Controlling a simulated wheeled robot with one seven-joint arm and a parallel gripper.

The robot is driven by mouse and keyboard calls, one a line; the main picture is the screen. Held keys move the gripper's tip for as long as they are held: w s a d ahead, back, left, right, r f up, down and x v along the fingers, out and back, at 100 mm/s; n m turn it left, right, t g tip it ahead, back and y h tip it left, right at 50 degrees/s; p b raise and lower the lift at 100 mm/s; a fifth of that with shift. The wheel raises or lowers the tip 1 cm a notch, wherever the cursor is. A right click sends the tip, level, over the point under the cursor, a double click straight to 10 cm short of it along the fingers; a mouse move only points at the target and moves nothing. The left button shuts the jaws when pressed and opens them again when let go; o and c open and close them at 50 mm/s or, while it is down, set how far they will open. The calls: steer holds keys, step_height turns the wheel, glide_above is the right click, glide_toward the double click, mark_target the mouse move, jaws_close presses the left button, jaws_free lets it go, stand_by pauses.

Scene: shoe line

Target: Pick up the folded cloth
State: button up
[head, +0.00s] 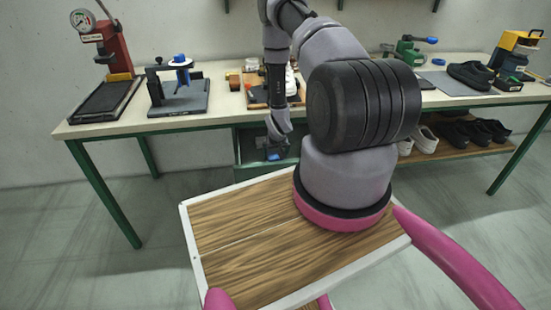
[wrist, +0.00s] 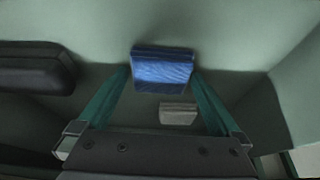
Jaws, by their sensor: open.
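The folded cloth (wrist: 162,72) is a blue, layered block lying inside an open green drawer. In the wrist view it sits between the tips of my gripper's two teal fingers (wrist: 160,78), with a finger close on each side; I cannot tell whether they touch it. My gripper is open and points down into the drawer. In the head view my gripper (head: 277,150) is at the drawer under the workbench, with a small patch of blue by it. The cloth is mostly hidden there.
The green drawer (head: 246,147) has walls around my gripper. Inside it, a small grey-beige block (wrist: 178,114) lies near the cloth, and a dark rounded object (wrist: 36,70) lies to the left. The workbench top (head: 225,107) above carries a press, fixtures and shoes.

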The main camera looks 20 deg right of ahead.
mark_target(276, 156)
steer(key=shift+c, duration=0.3)
steer(key=c, duration=1)
step_height(276, 156, up, 10)
steer(key=shift+r, duration=0.1)
